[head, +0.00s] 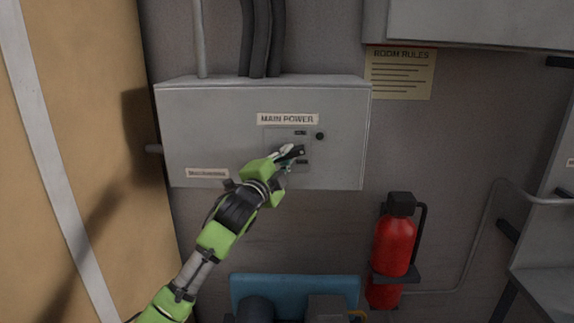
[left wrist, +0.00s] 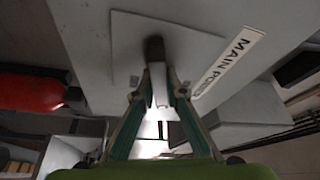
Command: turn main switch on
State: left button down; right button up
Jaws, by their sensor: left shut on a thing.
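The grey main power box (head: 215,125) is on the wall, with a "MAIN POWER" label (head: 287,119) above a small switch plate. The label also shows in the left wrist view (left wrist: 228,62). My left gripper (head: 289,156) is at the plate, its arm reaching up from the lower left. In the left wrist view, its two fingers (left wrist: 158,92) are shut on the main switch's lever, pale with a dark end (left wrist: 155,47). In the head view the gripper hides much of the switch, and its position is hard to tell. My right gripper is not in view.
A small dark round part (head: 320,136) sits on the plate right of the gripper. A red fire extinguisher (head: 394,247) hangs at the lower right. Dark cables (head: 262,38) enter the box from above. A "ROOM RULES" sheet (head: 400,75) is on the wall to the right.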

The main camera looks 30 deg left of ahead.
pick_arm(q)
jog(key=n+b, duration=0.1)
jog(key=n, duration=0.1)
jog(key=n+y+b, duration=0.1)
jog(key=n+b, duration=0.1)
jog(key=n+t+y+b, duration=0.1)
jog(key=n+b, duration=0.1)
jog(key=shift+f+n, duration=0.3)
jog(key=shift+f, duration=0.1)
jog(key=n+y+b, duration=0.2)
jog(key=n, duration=0.1)
jog(key=shift+n+b, duration=0.3)
jog(key=shift+b, duration=0.05)
jog(key=n+y+b, duration=0.2)
jog(key=n, duration=0.2)
jog(key=shift+w+n, duration=0.1)
jog(key=shift+n, duration=0.3)
jog(key=shift+r+n+g+y+b, duration=0.15)
jog(key=shift+n+g+y+b, duration=0.35)
jog(key=shift+n+y+b, duration=0.85)
jog(key=shift+n+p, duration=0.4)
jog(key=shift+n, duration=0.25)
jog(key=c, duration=2.1)
grip_release()
jog(key=shift+o, duration=0.3)
jog(key=shift+r, duration=0.15)
